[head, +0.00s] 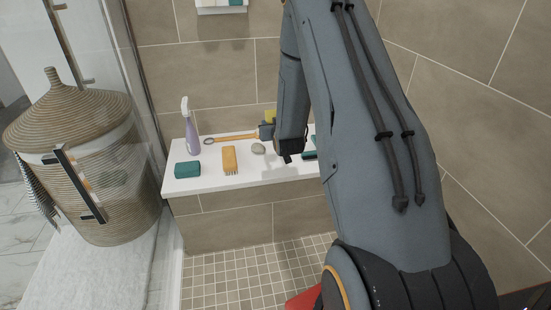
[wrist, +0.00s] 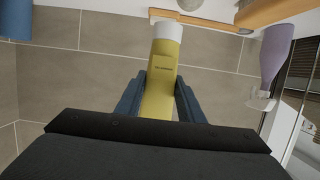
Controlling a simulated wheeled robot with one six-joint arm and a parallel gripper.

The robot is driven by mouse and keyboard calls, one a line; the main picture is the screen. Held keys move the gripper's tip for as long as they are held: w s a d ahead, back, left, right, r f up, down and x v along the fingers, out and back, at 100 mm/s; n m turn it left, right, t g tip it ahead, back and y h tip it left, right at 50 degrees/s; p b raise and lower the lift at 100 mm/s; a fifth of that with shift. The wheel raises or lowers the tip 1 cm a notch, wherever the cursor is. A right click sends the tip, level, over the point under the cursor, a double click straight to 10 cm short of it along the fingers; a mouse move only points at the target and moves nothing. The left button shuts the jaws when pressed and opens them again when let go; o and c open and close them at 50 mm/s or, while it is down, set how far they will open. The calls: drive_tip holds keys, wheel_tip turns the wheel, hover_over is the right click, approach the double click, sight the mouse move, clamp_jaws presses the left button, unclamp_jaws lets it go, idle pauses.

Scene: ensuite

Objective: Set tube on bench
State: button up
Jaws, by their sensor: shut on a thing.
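The yellow tube with a white cap (wrist: 160,80) is between the two blue fingers of my gripper (wrist: 161,92) in the wrist view. My gripper is shut on it. In the head view only a small yellow part of the tube (head: 270,115) shows behind my gripper (head: 267,130), which is over the back of the bench. The white-topped bench (head: 205,184) runs along the tiled wall, partly hidden by my arm. A strip of it shows at the top of the wrist view (wrist: 110,5). I cannot tell whether the tube touches the bench.
A teal item (head: 310,154) lies by my arm. A wicker basket (head: 85,170) stands left.

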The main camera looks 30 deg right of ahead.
drive_tip(key=shift+w+d+f+b, duration=0.3)
drive_tip(key=shift+w+d+b, duration=0.2)
drive_tip(key=shift+d, duration=0.2)
drive_tip(key=shift+w+d+f, duration=0.1)
drive_tip(key=shift+f, duration=0.25)
wheel_tip(320, 180, down, 9)
drive_tip(key=shift+f+b, duration=0.1)
drive_tip(key=shift+b, duration=0.65)
drive_tip(key=o, duration=1.3)
drive_tip(key=shift+f, duration=0.15)
drive_tip(key=shift+c, duration=0.2)
